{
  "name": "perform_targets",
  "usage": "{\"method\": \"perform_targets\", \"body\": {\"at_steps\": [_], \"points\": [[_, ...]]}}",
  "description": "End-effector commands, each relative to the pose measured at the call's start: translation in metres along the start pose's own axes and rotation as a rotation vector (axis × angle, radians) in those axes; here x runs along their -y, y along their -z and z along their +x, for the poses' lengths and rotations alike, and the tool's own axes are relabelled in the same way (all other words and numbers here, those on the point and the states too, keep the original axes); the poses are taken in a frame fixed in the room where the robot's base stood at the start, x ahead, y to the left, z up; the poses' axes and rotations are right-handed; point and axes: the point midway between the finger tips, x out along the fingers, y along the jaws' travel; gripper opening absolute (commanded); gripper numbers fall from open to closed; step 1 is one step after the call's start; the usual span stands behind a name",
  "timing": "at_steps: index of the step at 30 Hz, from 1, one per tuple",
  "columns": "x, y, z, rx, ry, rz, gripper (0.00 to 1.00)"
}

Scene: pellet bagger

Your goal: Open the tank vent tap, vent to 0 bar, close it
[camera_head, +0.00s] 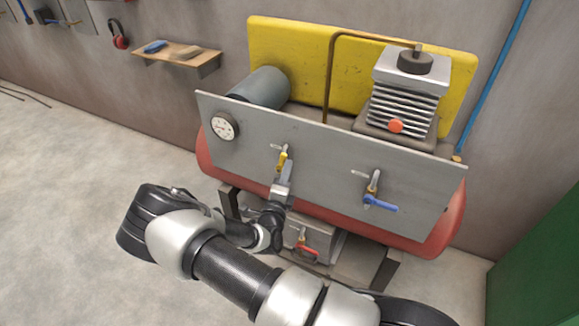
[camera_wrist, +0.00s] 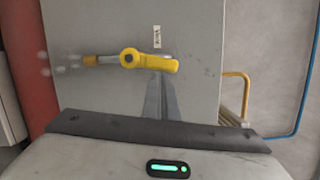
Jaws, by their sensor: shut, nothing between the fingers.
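A yellow-handled tap (camera_head: 282,160) sits on the grey panel of the compressor, left of centre. In the wrist view its handle (camera_wrist: 152,63) lies roughly in line with its brass outlet (camera_wrist: 90,60). Faint whitish puffs (camera_wrist: 66,64) show off the outlet's end. My gripper (camera_head: 283,183) is shut and empty, its fingertips close to the yellow handle; I cannot tell if they touch it. In the wrist view the fingers (camera_wrist: 160,80) end at the handle's edge. A round white gauge (camera_head: 223,126) is on the panel's left end; its needle is too small to read.
A blue-handled tap (camera_head: 380,203) is right of the yellow one, and a red-handled tap (camera_head: 305,248) sits low under the red tank (camera_head: 438,235). A finned pump (camera_head: 402,95) stands behind the panel. A green cabinet (camera_head: 545,265) is at right.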

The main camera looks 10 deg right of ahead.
Motion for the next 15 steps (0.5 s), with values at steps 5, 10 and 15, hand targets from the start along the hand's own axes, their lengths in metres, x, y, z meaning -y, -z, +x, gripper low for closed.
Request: {"method": "perform_targets", "body": {"at_steps": [5,10,15], "points": [[0.0045,-0.0067,0.0012,0.002,-0.018,-0.072,0.0],[0.005,-0.0095,0.0021,0.001,-0.017,-0.07,0.0],[0.0052,-0.0108,0.0025,0.001,-0.017,-0.069,0.0]]}}
